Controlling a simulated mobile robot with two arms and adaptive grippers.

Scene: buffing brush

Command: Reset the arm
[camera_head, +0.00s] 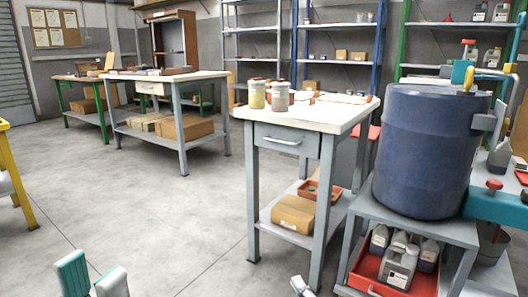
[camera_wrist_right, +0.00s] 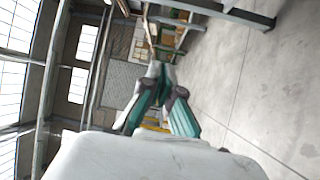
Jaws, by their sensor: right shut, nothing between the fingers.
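My left gripper (camera_head: 93,266) shows at the bottom left of the head view, one teal finger and one pale finger with a gap between them. It is open over the floor with nothing between its fingers. My right gripper (camera_wrist_right: 161,70) is in the middle of the right wrist view, with its fingertips together and nothing held. A small pale part at the bottom edge of the head view (camera_head: 301,287) appears to be its tip, in front of the near workbench. Neither gripper touches anything visible.
A near workbench (camera_head: 345,112) holds two jars (camera_head: 268,95). A blue barrel (camera_head: 425,150) stands on a grey stand to the right, above a red crate (camera_head: 367,279) of bottles. A farther bench (camera_head: 182,75) stands at the back left. The left-centre floor (camera_head: 165,225) is clear.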

